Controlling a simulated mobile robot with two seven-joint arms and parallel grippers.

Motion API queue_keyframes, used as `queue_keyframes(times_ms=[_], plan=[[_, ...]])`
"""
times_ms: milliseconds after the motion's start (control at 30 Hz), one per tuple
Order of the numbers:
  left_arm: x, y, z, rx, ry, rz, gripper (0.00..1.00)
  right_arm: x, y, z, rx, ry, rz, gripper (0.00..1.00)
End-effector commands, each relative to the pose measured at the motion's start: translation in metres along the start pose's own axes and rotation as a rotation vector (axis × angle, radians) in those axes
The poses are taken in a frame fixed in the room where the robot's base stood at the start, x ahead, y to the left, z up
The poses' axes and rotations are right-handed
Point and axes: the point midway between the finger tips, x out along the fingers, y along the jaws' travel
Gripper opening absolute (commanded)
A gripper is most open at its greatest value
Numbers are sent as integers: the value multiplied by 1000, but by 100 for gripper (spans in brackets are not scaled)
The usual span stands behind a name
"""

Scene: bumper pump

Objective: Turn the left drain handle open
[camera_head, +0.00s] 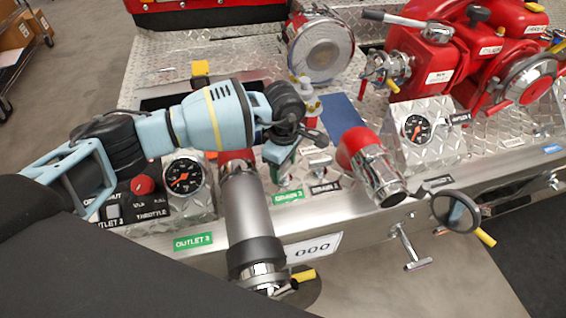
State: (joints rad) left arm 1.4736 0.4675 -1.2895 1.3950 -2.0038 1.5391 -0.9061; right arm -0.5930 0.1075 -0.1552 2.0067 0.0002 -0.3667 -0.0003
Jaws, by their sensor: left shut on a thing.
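My left gripper (285,162) reaches down over the bumper panel behind the green drain label (289,196). It is shut on the left drain handle, which is mostly hidden under the fingers, so I cannot tell its angle. A second, metal drain handle (319,162) shows just right of the gripper, behind the black drain label (326,187). The right gripper is not in view.
A silver outlet pipe (247,210) stands left of the gripper, near a gauge (183,176). A red-and-chrome fitting (370,165) and another gauge (416,128) stand to the right. The red pump (465,60) is at the back right.

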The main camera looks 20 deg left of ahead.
Motion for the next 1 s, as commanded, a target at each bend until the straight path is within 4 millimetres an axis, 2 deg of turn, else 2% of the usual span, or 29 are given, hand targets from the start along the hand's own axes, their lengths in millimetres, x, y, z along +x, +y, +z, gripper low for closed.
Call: queue_keyframes(times_ms=[600,1000], plan=[[-3,1,0,-563,0,3,35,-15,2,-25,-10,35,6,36],[-2,0,0,-775,0,2,35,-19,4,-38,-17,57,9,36]])
